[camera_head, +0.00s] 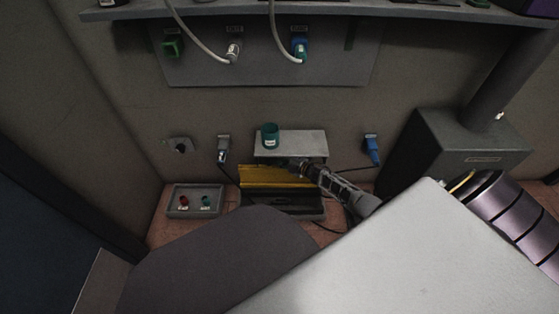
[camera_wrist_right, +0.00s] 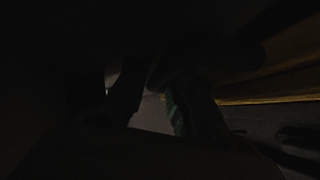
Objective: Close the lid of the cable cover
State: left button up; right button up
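The cable cover is a dark tray (camera_head: 286,208) on the reddish surface by the wall. Its yellow lid (camera_head: 262,178) stands raised at the tray's back edge, so the cover is open. My right gripper (camera_head: 299,166) reaches in from the right, at the lid's upper right part, just below the grey shelf. I cannot tell whether it touches the lid. Its fingers are too small and dark to tell open from shut. The right wrist view is very dark; a yellow strip of the lid (camera_wrist_right: 280,98) shows at its right. My left gripper is not in view.
A grey shelf (camera_head: 305,143) with a teal cup (camera_head: 270,136) is close above the lid. A small tray (camera_head: 178,213) with red and green pieces sits left. Cables hang from a grey plug (camera_head: 223,148) and a blue plug (camera_head: 372,150). A dark box (camera_head: 440,150) stands right.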

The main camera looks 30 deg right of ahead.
jog(key=shift+w+a+f, duration=0.1)
jog(key=shift+w, duration=0.3)
grip_shut()
